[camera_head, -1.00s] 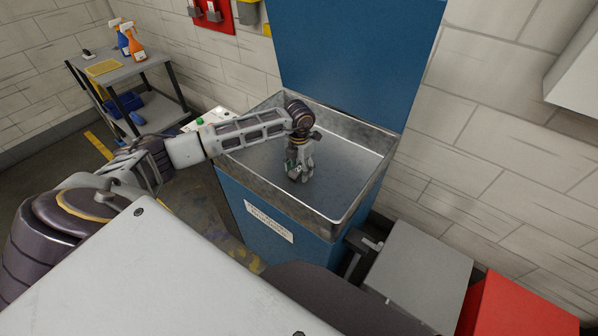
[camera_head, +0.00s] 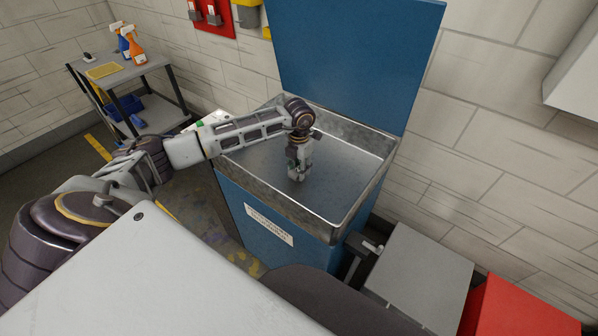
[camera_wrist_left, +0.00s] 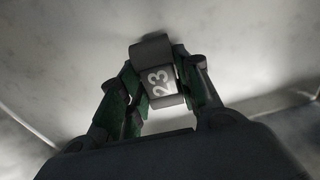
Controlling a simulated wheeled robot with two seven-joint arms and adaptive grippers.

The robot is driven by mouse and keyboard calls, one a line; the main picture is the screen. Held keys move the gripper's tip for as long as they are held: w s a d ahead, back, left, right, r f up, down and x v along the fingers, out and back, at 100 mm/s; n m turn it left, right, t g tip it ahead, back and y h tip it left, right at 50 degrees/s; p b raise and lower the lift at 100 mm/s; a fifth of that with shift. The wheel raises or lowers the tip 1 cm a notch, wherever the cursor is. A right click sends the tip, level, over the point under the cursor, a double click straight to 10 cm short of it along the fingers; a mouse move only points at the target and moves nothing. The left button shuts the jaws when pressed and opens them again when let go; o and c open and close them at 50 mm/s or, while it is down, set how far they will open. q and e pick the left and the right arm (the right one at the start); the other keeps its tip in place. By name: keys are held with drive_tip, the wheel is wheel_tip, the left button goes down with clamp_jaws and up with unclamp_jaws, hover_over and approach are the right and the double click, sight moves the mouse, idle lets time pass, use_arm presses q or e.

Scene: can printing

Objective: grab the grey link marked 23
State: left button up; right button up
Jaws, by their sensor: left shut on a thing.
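The grey link (camera_wrist_left: 159,82) is a small dark grey piece with a white 23 on its face. In the left wrist view it sits between the fingers of my left gripper (camera_wrist_left: 165,92), which is shut on it. In the head view my left gripper (camera_head: 298,174) points down inside the metal basin (camera_head: 340,205) of a blue cabinet, at or just above its floor. The link is too small there to make out its mark. My right gripper is not in view.
A raised blue lid (camera_head: 355,60) stands behind the basin, whose rim surrounds the gripper. A grey box (camera_head: 418,272) and a red box (camera_head: 520,308) are at the right. A cart (camera_head: 120,72) with spray bottles stands at the left.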

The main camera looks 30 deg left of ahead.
use_arm(q)
drive_tip(key=shift+r, duration=4.3)
